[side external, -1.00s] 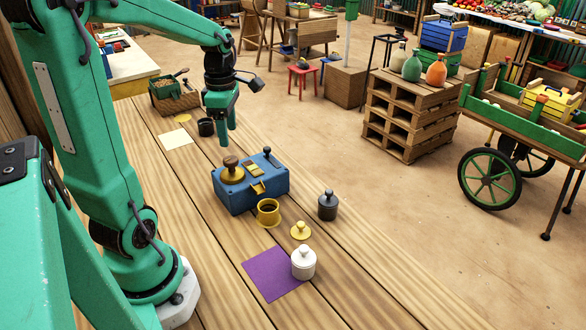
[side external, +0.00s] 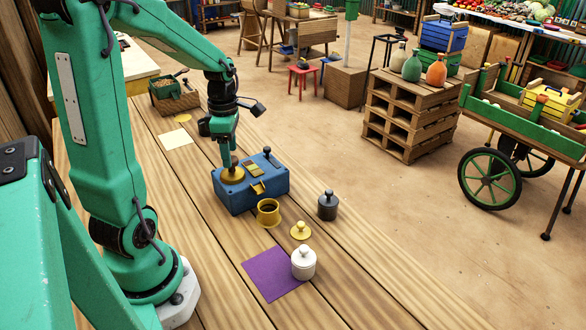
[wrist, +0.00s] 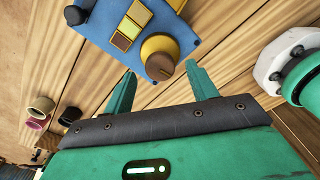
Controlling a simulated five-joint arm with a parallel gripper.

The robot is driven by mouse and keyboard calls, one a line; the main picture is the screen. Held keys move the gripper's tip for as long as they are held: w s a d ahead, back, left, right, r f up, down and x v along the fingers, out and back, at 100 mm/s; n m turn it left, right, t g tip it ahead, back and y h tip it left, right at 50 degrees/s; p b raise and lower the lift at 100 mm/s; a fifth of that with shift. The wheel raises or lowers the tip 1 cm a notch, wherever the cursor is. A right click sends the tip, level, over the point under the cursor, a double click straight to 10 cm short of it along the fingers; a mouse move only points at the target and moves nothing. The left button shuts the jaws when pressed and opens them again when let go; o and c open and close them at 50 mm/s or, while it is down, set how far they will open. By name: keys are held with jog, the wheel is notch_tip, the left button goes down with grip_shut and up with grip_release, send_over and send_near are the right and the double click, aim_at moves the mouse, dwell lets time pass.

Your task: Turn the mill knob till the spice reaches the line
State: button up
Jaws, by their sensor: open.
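The mill is a blue box (side external: 265,198) on the plank table. On its top is a brown knob (wrist: 160,66) on a round yellow collar (side external: 232,177), beside a strip of coloured squares (wrist: 130,27) and a dark lever (side external: 267,153). My gripper (wrist: 162,88) is open. In the wrist view its fingers are spread to either side of the knob, which appears in the gap near the fingertips. In the side view the gripper partly hides the knob; I cannot tell whether it touches. A yellow cup (side external: 268,222) stands in front of the mill. I cannot make out spice or a line.
A dark lidded jar (side external: 327,206), a yellow lid (side external: 300,231) and a white lidded jar (side external: 304,264) by a purple mat (side external: 268,284) stand in front. A pale sheet (side external: 176,138) and a basket (side external: 175,95) lie behind.

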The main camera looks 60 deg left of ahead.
jog(key=shift+f, duration=0.9)
jog(key=c, duration=1)
jog(key=shift+m, duration=0.4)
jog(key=shift+m, duration=1.7)
jog(key=o, duration=1)
